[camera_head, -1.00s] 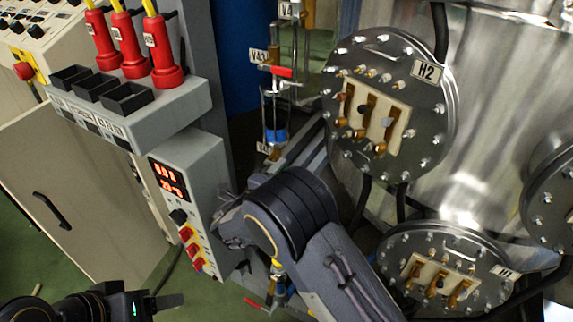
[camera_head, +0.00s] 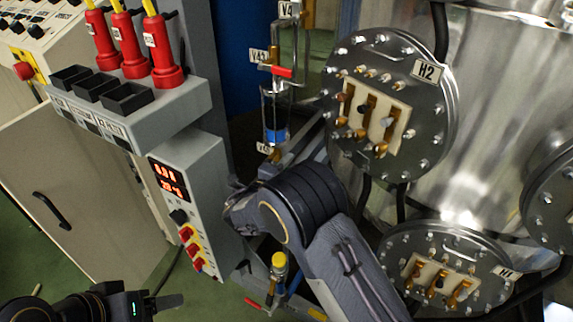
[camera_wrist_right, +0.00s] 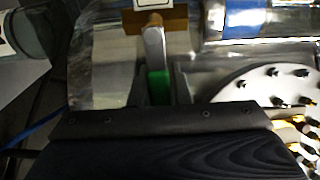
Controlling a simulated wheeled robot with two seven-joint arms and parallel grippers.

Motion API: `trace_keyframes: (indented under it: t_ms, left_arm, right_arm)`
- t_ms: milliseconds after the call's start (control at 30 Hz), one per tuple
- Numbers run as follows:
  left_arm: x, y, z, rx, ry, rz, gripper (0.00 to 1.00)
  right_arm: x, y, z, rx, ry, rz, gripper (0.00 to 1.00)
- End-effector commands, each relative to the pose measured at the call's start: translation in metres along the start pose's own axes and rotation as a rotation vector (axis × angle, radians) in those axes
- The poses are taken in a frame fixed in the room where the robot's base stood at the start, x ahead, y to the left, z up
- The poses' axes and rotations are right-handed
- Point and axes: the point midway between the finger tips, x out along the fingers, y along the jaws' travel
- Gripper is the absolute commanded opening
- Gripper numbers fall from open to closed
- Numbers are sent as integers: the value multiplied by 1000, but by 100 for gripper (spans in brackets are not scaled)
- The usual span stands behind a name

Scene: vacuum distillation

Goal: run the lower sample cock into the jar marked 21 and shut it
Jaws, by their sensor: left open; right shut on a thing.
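The glass sample vessel (camera_head: 275,112) has a blue band and hangs on thin pipework with a red-handled valve (camera_head: 282,72) above it. A brass lower cock (camera_head: 274,155) with a small label sits below it. In the right wrist view a brass block (camera_wrist_right: 170,22) carries a grey lever (camera_wrist_right: 154,48) with a green grip (camera_wrist_right: 157,86). My right gripper (camera_wrist_right: 157,76) is shut on this lever. In the head view my right wrist hides its fingertips. My left gripper (camera_head: 168,303) is open and empty at the bottom left. I cannot make out a jar marked 21.
A grey control box (camera_head: 190,210) with red digits and red switches stands left of my right wrist. A yellow-topped fitting (camera_head: 279,262) with a red lever is below. Round bolted flanges (camera_head: 440,140) and a shiny tank (camera_head: 490,120) crowd the right.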

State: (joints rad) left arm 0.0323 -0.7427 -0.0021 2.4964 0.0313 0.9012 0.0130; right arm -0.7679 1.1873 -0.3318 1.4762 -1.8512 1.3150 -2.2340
Motion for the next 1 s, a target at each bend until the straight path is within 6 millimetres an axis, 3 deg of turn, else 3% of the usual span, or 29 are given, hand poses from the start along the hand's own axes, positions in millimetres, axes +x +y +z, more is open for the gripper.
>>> trace_keyframes:
  t_ms: [233,600,1000]
  left_arm:
    - [-8,4,-4,0,0,0,69]
    - [-63,29,-32,0,0,0,69]
    - [-67,31,-34,0,0,0,69]
  right_arm:
    - [0,-4,0,-23,0,1,0]
    - [-1,-22,2,-297,0,1,0]
    - [0,-18,4,-375,0,1,0]
